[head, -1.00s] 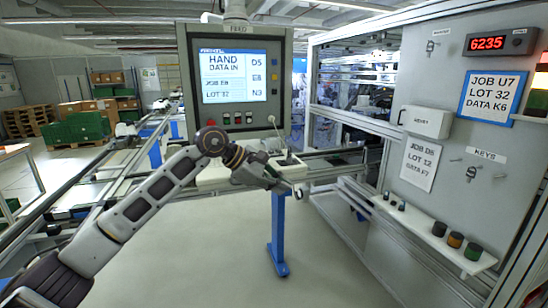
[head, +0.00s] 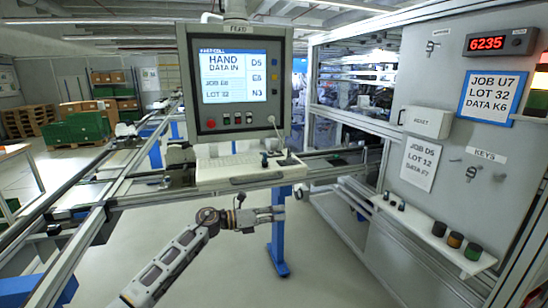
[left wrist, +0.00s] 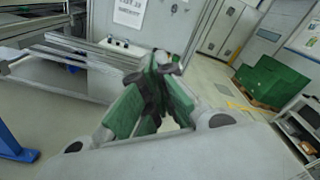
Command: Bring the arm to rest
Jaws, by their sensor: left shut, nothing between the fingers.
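My left arm comes in from the bottom left in the head view. Its gripper (head: 280,213) is shut and empty, pointing right. It hangs below the keyboard shelf (head: 245,183), in front of or beside the blue post (head: 279,240); I cannot tell the gap. In the left wrist view the closed fingers (left wrist: 162,68) meet with nothing between them, above open floor. My right gripper is in neither view.
A screen panel (head: 234,75) hangs above the shelf. Rails (head: 75,215) run along the left. On the right stands a grey cabinet wall (head: 470,120) with a ledge (head: 430,230) holding several small cylinders. The floor (head: 330,270) below is clear.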

